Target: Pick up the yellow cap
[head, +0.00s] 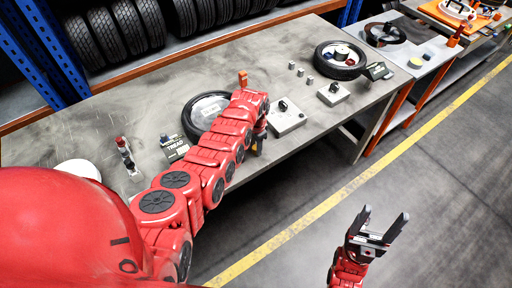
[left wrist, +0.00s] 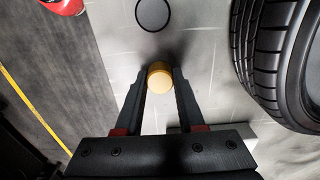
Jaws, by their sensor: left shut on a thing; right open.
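The yellow cap (left wrist: 160,76) is a small, round, yellow-orange piece. In the left wrist view it sits between the fingertips of my left gripper (left wrist: 159,84), which is shut on it. Grey tabletop shows behind the cap; I cannot tell whether the cap touches it. In the head view my left gripper (head: 260,135) is mostly hidden by my red left arm near the table's front edge. My right gripper (head: 385,218) is open and empty over the floor, in front of the table.
A tyre (head: 197,112) lies on the table (head: 130,95), partly behind my left arm; a tyre (left wrist: 275,60) is close on the right in the left wrist view. A grey box (head: 287,121) and another tyre (head: 340,68) stand farther right. The floor (head: 300,265) is clear.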

